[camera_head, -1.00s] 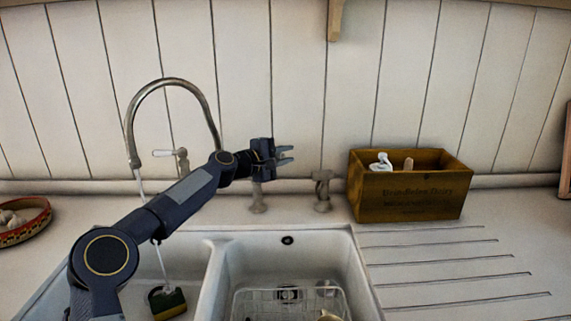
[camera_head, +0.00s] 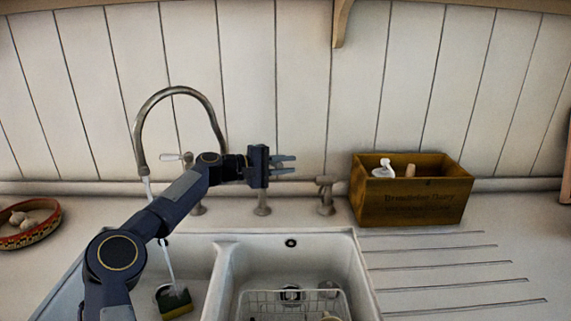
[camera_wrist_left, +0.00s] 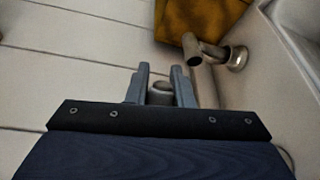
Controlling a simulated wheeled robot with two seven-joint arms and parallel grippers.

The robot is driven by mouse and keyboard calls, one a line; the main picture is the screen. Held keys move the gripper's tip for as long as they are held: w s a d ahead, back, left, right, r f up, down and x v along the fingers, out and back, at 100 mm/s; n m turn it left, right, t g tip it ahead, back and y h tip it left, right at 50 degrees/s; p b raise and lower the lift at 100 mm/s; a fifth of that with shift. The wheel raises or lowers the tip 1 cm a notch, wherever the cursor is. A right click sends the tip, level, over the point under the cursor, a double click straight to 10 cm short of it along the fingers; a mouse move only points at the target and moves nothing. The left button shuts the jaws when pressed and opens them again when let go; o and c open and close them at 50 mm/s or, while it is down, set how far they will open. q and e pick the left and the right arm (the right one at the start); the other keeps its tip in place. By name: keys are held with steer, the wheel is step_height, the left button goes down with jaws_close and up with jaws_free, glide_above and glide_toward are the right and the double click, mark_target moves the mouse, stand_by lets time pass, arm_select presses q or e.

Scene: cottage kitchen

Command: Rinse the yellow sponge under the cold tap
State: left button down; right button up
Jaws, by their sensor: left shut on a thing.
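The yellow sponge (camera_head: 176,304), with a dark green side, lies in the left sink basin under a stream of running water (camera_head: 165,240) from the curved spout (camera_head: 178,90). My left gripper (camera_head: 286,164) is above the back of the sink in front of the wall, its fingers pointing right. In the left wrist view it is shut (camera_wrist_left: 159,80) on a small grey rounded piece (camera_wrist_left: 160,93), which looks like part of a tap. The head view does not show what it holds. A white-handled lever (camera_head: 174,157) is beside the spout. My right gripper is not in view.
Two short taps stand behind the sink, one below my gripper (camera_head: 262,204) and one farther right (camera_head: 326,197). A wooden box (camera_head: 413,200) stands right of them. The right basin holds a wire rack (camera_head: 280,296). A patterned bowl (camera_head: 28,233) is at left. The ribbed drainer (camera_head: 445,270) is clear.

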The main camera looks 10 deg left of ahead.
mark_target(275, 166)
arm_select(q)
steer(key=shift+f, duration=0.1)
steer(key=c, duration=1.3)
jaws_free()
steer(key=shift+a, duration=0.1)
steer(key=b+v, duration=0.1)
steer(key=v, duration=0.6)
steer(key=shift+s+a, duration=0.2)
steer(key=shift+a, duration=0.05)
